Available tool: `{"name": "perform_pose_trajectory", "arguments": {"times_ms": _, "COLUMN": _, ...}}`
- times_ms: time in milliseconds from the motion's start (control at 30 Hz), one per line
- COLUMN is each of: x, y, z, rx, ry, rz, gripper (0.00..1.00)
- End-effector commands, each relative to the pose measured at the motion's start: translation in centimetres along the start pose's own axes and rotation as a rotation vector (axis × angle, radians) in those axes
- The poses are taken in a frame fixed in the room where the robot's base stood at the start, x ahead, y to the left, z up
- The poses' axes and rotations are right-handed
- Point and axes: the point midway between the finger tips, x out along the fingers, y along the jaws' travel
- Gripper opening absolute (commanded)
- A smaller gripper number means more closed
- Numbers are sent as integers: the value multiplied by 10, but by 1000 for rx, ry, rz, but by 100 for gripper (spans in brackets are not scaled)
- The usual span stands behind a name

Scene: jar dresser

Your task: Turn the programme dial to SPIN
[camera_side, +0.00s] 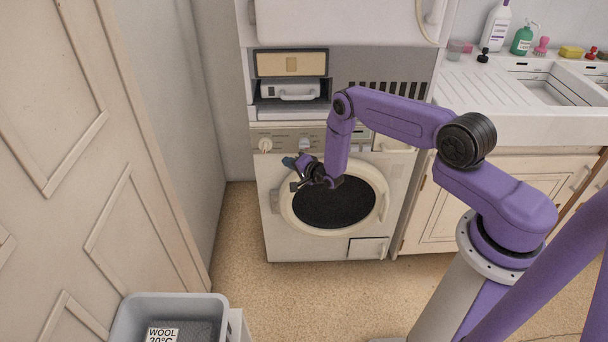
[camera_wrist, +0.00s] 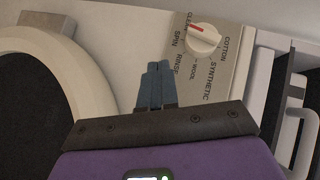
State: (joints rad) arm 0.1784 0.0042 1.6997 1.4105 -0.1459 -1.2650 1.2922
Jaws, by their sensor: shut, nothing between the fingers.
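The programme dial (camera_wrist: 203,40) is a round cream knob with a red mark in the wrist view. It is ringed by the labels CLEAN, SPIN, RINSE, WOOL, SYNTHETIC and COTTON. The red mark points up and left, towards the CLEAN label, above SPIN. In the side view the dial (camera_side: 265,145) is at the left end of the washing machine's panel. My gripper (camera_wrist: 155,77) is shut and empty, its blue-grey fingers together, apart from the dial in the picture. In the side view my gripper (camera_side: 288,162) is to the right of and lower than the dial.
The round door (camera_side: 335,203) of the machine is below and right of my gripper. A compartment with a white handle (camera_side: 295,92) is above the panel. A sink counter (camera_side: 490,107) is at right.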

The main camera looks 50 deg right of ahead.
Motion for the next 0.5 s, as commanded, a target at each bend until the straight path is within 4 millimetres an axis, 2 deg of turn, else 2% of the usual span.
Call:
{"name": "perform_pose_trajectory", "arguments": {"times_ms": 200, "x": -40, "y": 20, "z": 4, "rx": 1, "ry": 0, "rz": 5, "gripper": 0}}
{"name": "perform_pose_trajectory", "arguments": {"times_ms": 333, "x": -57, "y": 27, "z": 5, "rx": 0, "ry": 1, "rz": 3, "gripper": 0}}
{"name": "perform_pose_trajectory", "arguments": {"times_ms": 500, "x": -68, "y": 31, "z": 6, "rx": 4, "ry": 3, "rz": -3, "gripper": 0}}
